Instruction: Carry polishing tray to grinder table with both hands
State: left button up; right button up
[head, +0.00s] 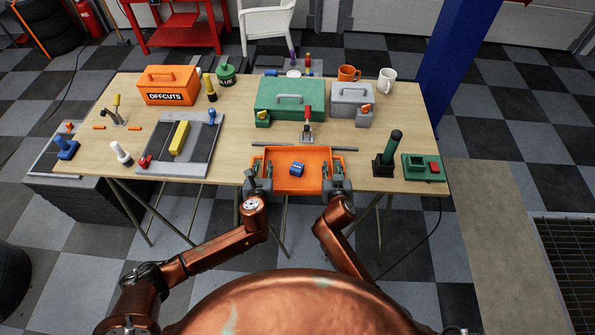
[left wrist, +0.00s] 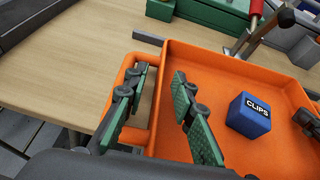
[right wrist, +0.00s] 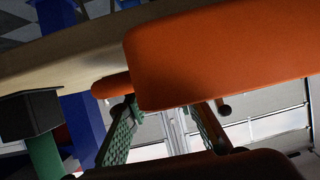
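The orange polishing tray (head: 262,165) is at the front edge of the wooden table, with a small blue CLIPS box (head: 297,169) inside it. I cannot tell whether it rests fully on the top. My left gripper (head: 258,184) is at its left side. In the left wrist view its fingers (left wrist: 158,112) are apart, one by the tray's left handle (left wrist: 133,62) and one over the tray's inside. My right gripper (head: 337,181) is at the tray's right side. In the right wrist view its fingers (right wrist: 165,130) are apart below the orange tray (right wrist: 220,60). No grinder table is identifiable.
A green toolbox (head: 290,100), a red-handled clamp (head: 307,125) and a grey box (head: 351,98) stand behind the tray. A black block with a green grip (head: 384,166) and a green switch box (head: 421,168) stand right. A grey frame (head: 165,165) lies left. A blue pillar (head: 455,70) rises at right.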

pick_arm(q)
jog(key=shift+c, duration=0.3)
pick_arm(e)
jog(key=shift+c, duration=0.3)
pick_arm(q)
grip_shut()
pick_arm(e)
grip_shut()
